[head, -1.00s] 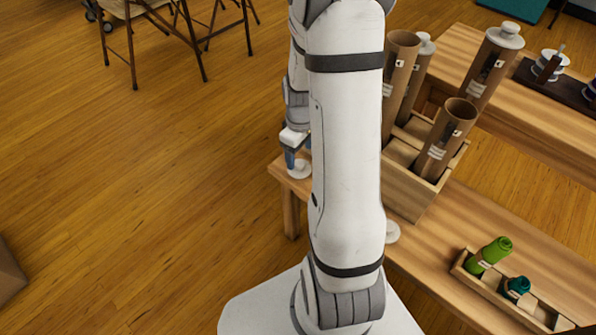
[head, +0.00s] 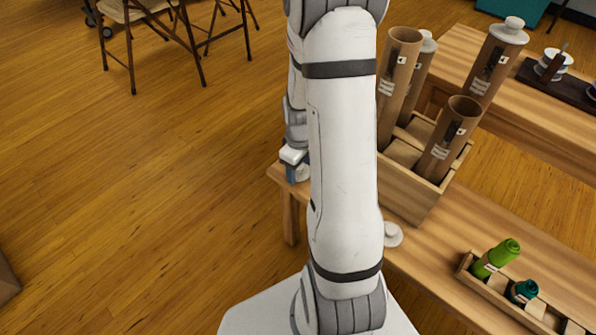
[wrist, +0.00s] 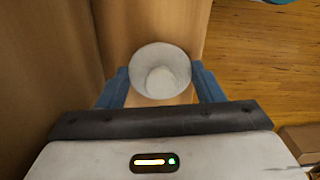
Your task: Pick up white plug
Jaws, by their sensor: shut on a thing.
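A white round plug (wrist: 160,72) sits between the blue fingers of my gripper (wrist: 162,84) in the wrist view, one finger on each side. My gripper is shut on it. In the head view my gripper (head: 297,174) is at the table's far left corner, and only a bit of the plug shows beside the fingers. My own arm hides part of that area. Whether the plug still touches the table is hard to tell. Another white plug (head: 392,235) lies on the table, partly behind my arm.
A wooden divided box (head: 407,190) holds several brown cardboard tubes (head: 450,140), some with white plugs on top. A second table with a dark tray (head: 555,85) stands behind.

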